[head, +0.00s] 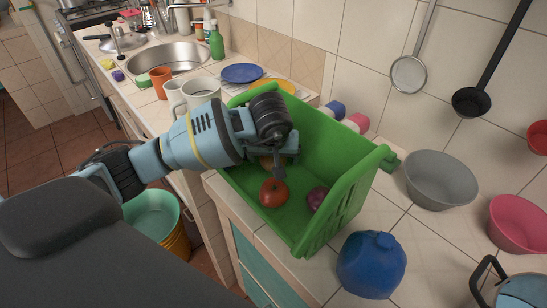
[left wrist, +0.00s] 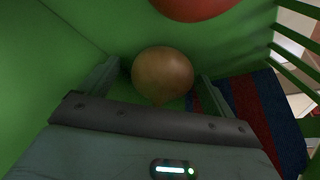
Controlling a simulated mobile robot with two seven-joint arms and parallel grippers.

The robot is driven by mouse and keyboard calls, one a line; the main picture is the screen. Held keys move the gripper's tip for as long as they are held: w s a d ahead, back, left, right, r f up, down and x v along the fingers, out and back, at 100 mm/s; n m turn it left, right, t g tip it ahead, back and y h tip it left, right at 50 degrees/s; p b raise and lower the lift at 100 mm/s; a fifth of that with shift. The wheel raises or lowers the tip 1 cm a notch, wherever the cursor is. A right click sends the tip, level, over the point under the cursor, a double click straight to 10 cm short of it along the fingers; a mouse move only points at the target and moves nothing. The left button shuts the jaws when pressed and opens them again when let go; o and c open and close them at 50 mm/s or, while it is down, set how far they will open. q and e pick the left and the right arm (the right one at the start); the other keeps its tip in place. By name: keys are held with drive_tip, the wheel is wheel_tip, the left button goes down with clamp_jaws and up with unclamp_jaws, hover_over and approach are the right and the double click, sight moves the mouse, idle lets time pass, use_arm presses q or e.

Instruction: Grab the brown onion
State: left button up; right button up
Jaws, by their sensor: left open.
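The brown onion (left wrist: 163,74) is round and tan. It lies inside the green crate (head: 345,195), by the crate's wall in the left wrist view. My left gripper (left wrist: 160,88) is open, with one finger on each side of the onion; I cannot tell whether either finger touches it. In the head view my left gripper (head: 282,166) reaches down into the crate and hides most of the onion.
A red tomato (head: 273,193) and a purple onion (head: 317,199) also lie in the crate. Mugs (head: 200,91) and plates (head: 242,73) stand behind the crate.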

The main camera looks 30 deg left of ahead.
use_arm(q)
drive_tip(key=c, duration=1.1)
drive_tip(key=shift+r, duration=0.15)
drive_tip(key=shift+c, duration=0.2)
wheel_tip(320, 180, up, 28)
drive_tip(key=shift+p, duration=0.4)
